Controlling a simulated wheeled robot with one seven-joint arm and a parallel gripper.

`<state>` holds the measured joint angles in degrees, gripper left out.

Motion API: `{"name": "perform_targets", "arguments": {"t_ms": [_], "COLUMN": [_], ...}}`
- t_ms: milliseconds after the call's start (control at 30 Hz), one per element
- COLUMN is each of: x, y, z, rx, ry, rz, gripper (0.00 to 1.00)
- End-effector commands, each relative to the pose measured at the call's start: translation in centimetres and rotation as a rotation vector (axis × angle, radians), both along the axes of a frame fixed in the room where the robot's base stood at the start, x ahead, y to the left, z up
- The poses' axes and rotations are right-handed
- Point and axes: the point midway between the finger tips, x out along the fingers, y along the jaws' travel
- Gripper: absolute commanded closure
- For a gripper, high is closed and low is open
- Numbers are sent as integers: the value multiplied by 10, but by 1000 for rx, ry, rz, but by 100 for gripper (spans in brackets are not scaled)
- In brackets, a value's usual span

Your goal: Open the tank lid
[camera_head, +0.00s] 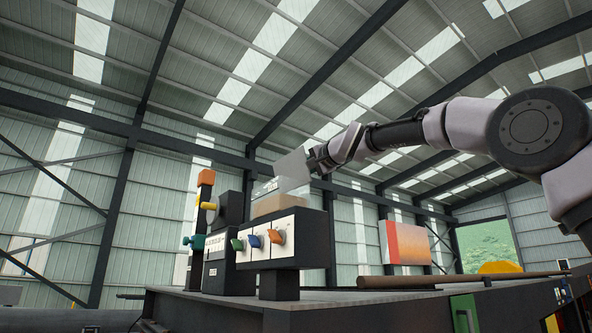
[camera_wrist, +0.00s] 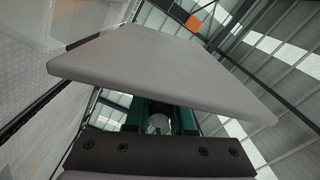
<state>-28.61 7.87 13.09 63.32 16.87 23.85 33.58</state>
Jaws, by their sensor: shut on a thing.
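The tank lid (camera_head: 293,171) is a flat grey plate. In the head view it stands tilted up steeply above the tank (camera_head: 279,205), a pale box on top of the machine. My gripper (camera_head: 316,160) is at the lid's right side and shut on it. In the wrist view the lid (camera_wrist: 165,65) fills much of the middle, just beyond my gripper (camera_wrist: 160,118). The fingertips' contact with the lid is hidden behind the plate.
The machine's front panel (camera_head: 293,238) carries several coloured knobs below the tank. A dark unit with a yellow and orange post (camera_head: 205,190) stands to the left. A long rod (camera_head: 440,281) lies on the table at right. The space above is open.

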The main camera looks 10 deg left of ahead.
Motion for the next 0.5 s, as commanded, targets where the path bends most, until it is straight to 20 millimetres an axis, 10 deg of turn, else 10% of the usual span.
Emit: {"name": "perform_targets", "arguments": {"t_ms": [367,400,500], "x": [6,6,5], "y": [-3,-3,-3], "z": [-7,-7,-6], "rx": [51,50,50], "ry": [71,72,70], "rz": [0,-1,0], "gripper": [100,74,50]}}
